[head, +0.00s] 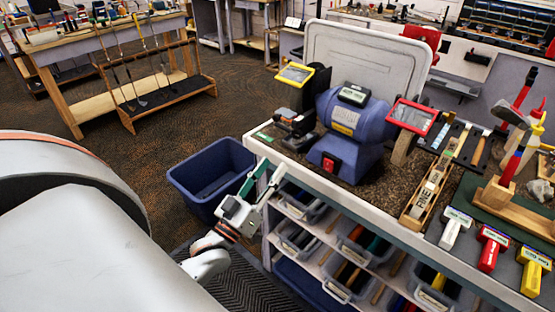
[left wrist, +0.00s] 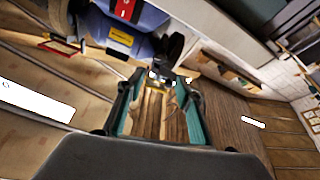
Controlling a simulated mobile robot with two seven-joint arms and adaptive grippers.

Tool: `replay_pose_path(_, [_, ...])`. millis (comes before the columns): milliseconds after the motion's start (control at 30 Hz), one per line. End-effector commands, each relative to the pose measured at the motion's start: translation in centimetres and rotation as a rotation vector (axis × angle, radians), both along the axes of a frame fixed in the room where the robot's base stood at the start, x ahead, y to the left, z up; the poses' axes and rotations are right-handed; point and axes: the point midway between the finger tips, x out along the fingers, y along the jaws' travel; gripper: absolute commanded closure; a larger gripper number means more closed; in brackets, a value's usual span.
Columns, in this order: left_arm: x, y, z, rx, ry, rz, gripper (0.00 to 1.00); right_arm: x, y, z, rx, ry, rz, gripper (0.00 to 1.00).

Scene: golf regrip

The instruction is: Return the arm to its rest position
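My left gripper (head: 265,177) is in front of the left end of the workbench, above the floor beside the blue bin. Its two teal-green fingers also show in the left wrist view (left wrist: 161,82). They stand apart, and I see nothing held between them. My right gripper is in neither view.
The workbench (head: 392,226) carries a blue bench grinder (head: 352,137) and several hammers and tools at the right. Trays of parts (head: 297,239) sit on shelves below. A blue bin (head: 211,176) stands close left of my gripper. A golf club rack (head: 165,105) stands farther back on open carpet.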

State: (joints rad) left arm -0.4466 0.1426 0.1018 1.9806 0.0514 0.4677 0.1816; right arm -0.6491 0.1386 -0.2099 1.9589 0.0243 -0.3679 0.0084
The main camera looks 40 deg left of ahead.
Motion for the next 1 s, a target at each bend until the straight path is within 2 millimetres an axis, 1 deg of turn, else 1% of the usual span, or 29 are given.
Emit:
replay_pose_path(133, [-0.4,0.0,-0.1,0.000,-0.001,0.000,0.64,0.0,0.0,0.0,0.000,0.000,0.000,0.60])
replay_pose_path(567, [-0.4,0.0,-0.1,0.000,-0.001,0.000,0.64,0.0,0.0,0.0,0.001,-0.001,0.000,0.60])
replay_pose_path(667, [-0.4,-0.2,-0.4,0.003,0.009,-0.001,0.64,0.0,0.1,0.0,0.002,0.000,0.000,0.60])
replay_pose_path(767, [-0.3,-1.3,-2.3,0.029,0.071,-0.012,0.64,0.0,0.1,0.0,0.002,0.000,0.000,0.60])
replay_pose_path(833, [-0.5,-2.9,-5.0,0.069,0.157,-0.027,0.64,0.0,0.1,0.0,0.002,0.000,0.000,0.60])
replay_pose_path(867, [-0.6,-3.8,-6.4,0.091,0.201,-0.036,0.64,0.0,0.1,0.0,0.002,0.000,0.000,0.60])
replay_pose_path(900, [-1.0,-5.0,-8.5,0.126,0.270,-0.051,0.64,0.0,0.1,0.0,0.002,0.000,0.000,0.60])
replay_pose_path(967, [-1.9,-7.1,-11.9,0.185,0.378,-0.079,0.64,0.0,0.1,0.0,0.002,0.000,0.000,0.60])
replay_pose_path(1000, [-2.7,-8.4,-14.2,0.225,0.449,-0.100,0.64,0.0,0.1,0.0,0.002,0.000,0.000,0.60])
